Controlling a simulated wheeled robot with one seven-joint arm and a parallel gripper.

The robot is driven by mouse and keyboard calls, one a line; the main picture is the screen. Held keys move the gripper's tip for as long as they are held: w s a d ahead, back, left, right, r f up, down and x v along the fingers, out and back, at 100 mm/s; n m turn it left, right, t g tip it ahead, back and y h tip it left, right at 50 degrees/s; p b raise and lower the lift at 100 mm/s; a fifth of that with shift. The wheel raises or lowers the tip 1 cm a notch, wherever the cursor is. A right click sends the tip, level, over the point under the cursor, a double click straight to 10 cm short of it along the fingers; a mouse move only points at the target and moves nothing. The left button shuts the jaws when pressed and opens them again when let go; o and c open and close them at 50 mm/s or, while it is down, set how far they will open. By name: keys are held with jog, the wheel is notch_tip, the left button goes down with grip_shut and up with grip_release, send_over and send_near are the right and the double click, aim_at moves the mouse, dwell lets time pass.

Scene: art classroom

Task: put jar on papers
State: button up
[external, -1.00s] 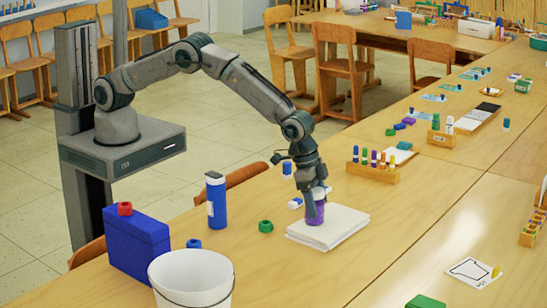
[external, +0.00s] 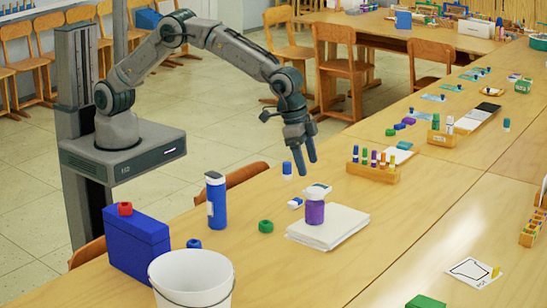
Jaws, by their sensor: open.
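A purple jar (external: 314,211) with a white lid stands upright on the stack of white papers (external: 342,226), near the stack's left back part. The papers lie flat on the wooden table. My gripper (external: 303,166) is open and empty. It hangs above and behind the jar, clear of it, with its fingers pointing down.
A blue bottle (external: 216,202), a green ring-shaped piece (external: 266,226) and small blue-and-white items (external: 296,203) are left of the papers. A white bucket (external: 191,281) and a blue box (external: 136,245) stand at the front left. A wooden marker holder (external: 372,172) is behind right.

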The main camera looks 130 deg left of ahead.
jog(key=s+d+r+m+h, duration=0.1)
jog(key=s+d+r, duration=0.1)
jog(key=s+r, duration=0.7)
jog(key=s+d+r, duration=0.2)
jog(key=s+r, duration=0.3)
jog(key=s, duration=0.8)
jog(key=s+d+f+m, duration=0.1)
jog(key=s, duration=1)
jog(key=s+d+f+m, duration=0.1)
jog(key=s+d, duration=0.1)
jog(key=s, duration=0.9)
jog(key=shift+s+f, duration=0.15)
jog(key=shift+s, duration=0.25)
